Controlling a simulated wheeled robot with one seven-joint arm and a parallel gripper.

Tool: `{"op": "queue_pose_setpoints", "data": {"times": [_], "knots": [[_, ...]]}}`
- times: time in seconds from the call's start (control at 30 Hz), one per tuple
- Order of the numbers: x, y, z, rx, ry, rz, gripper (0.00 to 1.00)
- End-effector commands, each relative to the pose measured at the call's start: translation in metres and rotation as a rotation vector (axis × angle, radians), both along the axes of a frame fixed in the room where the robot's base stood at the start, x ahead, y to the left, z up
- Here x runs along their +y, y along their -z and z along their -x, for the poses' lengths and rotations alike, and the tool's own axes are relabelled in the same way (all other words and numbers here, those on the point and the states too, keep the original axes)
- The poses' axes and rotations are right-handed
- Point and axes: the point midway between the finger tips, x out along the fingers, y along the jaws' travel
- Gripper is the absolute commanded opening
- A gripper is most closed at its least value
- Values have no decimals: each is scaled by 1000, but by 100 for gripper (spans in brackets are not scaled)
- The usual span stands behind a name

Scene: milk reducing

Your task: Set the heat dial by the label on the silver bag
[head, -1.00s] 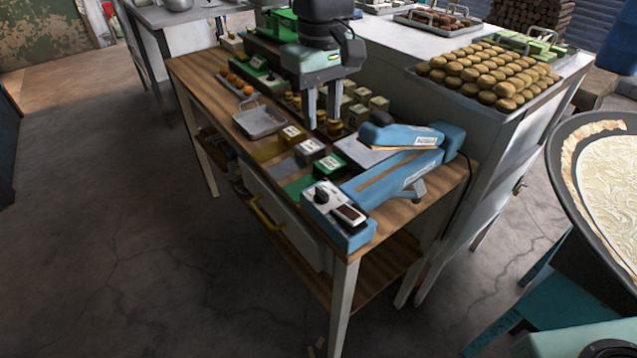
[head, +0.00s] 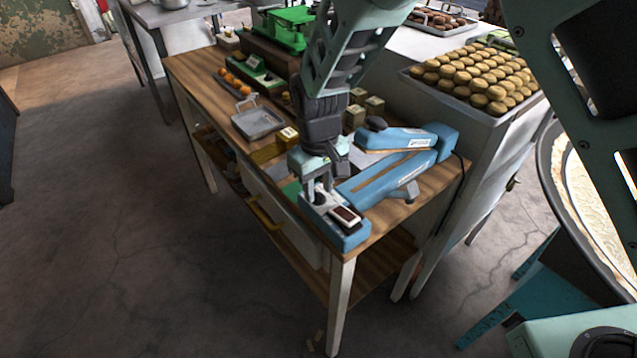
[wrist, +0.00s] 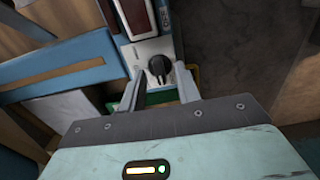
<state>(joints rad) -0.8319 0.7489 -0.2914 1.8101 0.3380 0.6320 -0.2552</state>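The dark heat dial (wrist: 159,67) is on the white panel of the blue sealer (head: 395,188), at its near end beside a dark red display (head: 345,215). My gripper (head: 320,193) points down over this panel. In the wrist view its two fingers stand apart, one on each side of the dial (head: 321,198), with gaps visible, so it is open and holds nothing. I cannot tell how far above the panel the fingertips are. The silver bag and its label are hidden behind my arm in the head view. The dial's markings are too small to read.
The sealer's raised arm (head: 405,138) stands on the right. The table's front edge is close to the panel.

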Motion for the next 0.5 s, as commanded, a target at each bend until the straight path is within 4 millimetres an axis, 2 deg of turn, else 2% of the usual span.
{"op": "queue_pose_setpoints", "data": {"times": [0.33,0.37,0.4,0.47,0.5], "knots": [[0,5,0,-1,0,-1,33],[0,4,0,-1,0,-1,27],[0,4,0,-1,0,-1,16],[0,4,0,-1,0,-1,0],[0,4,0,-1,0,-1,0]]}}
